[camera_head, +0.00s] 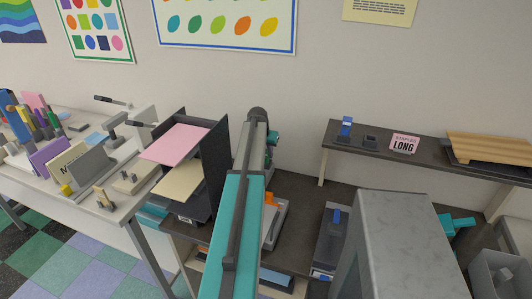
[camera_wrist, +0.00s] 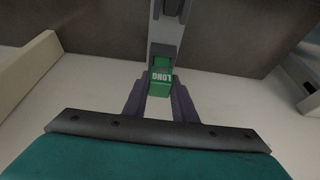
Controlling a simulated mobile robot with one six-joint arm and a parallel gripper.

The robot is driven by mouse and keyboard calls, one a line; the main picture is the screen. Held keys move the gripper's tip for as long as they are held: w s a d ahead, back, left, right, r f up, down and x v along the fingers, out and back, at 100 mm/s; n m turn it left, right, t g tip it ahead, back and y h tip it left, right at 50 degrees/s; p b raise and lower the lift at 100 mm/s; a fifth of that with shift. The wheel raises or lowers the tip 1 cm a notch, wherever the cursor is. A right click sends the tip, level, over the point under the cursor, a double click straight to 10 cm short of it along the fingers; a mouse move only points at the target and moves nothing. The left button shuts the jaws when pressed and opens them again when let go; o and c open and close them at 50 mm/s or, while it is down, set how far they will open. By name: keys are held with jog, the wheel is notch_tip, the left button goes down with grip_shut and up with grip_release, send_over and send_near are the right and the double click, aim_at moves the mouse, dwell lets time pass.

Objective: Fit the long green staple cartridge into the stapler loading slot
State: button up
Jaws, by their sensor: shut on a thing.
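The green staple cartridge (camera_wrist: 160,74), marked LONG, is between the two fingers of my gripper (camera_wrist: 160,88) in the wrist view. My gripper is shut on it. A light grey channel-like part (camera_wrist: 157,30) with a dark block (camera_wrist: 173,8) lies straight beyond the cartridge, in line with it. It looks like the stapler's loading slot. The cartridge's far end meets a dark grey piece at this part; I cannot tell how far in it is. In the head view my arm hides the gripper and cartridge. A grey device with an orange part (camera_head: 270,228) shows partly beside my arm.
A back shelf (camera_head: 430,157) holds a STAPLES LONG sign (camera_head: 404,143), a blue item (camera_head: 346,127) and a wooden slatted tray (camera_head: 490,148). A black paper rack (camera_head: 214,170) stands left of my arm. A grey device with a blue part (camera_head: 333,230) sits to the right.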

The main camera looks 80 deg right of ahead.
jog(key=shift+f, duration=0.25)
jog(key=o, duration=1.1)
jog(key=shift+r, duration=0.2)
jog(key=b+v, duration=0.3)
jog(key=v, duration=1)
jog(key=shift+a+r, duration=0.1)
jog(key=shift+r, duration=0.2)
